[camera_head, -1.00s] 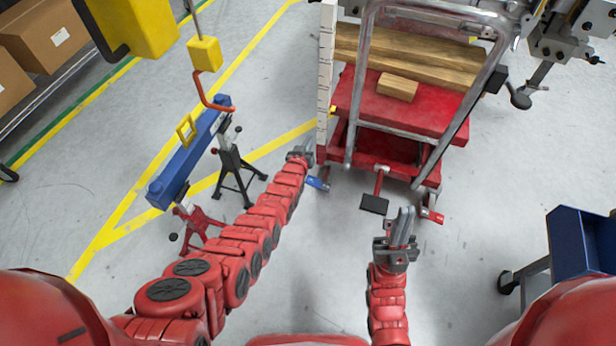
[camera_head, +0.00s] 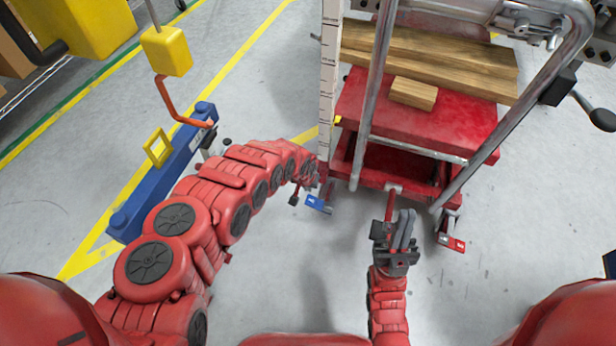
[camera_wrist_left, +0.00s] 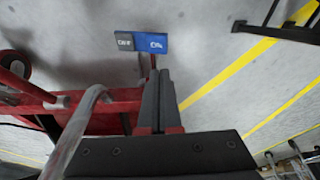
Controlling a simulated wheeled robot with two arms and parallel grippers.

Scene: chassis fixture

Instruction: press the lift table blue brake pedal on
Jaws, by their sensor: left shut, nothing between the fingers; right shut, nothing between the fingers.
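The blue brake pedal (camera_head: 319,204) sits low at the front left corner of the red lift table (camera_head: 356,112). In the left wrist view the pedal (camera_wrist_left: 141,43) shows a grey half marked OFF and a blue half marked ON. My left gripper (camera_wrist_left: 157,75) is shut and empty, its fingertips just short of the blue half in that picture; I cannot tell whether they touch. In the head view the forearm mostly hides this gripper, beside the table's left corner. My right gripper (camera_head: 405,218) is shut and empty, in front of the table.
A red pedal (camera_head: 452,244) is at the table's front right corner. The table's metal handle frame (camera_head: 370,100) rises above it. Wooden beams (camera_head: 450,62) and a block (camera_head: 413,93) lie on top. A blue beam (camera_head: 165,175) stands left of my left arm.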

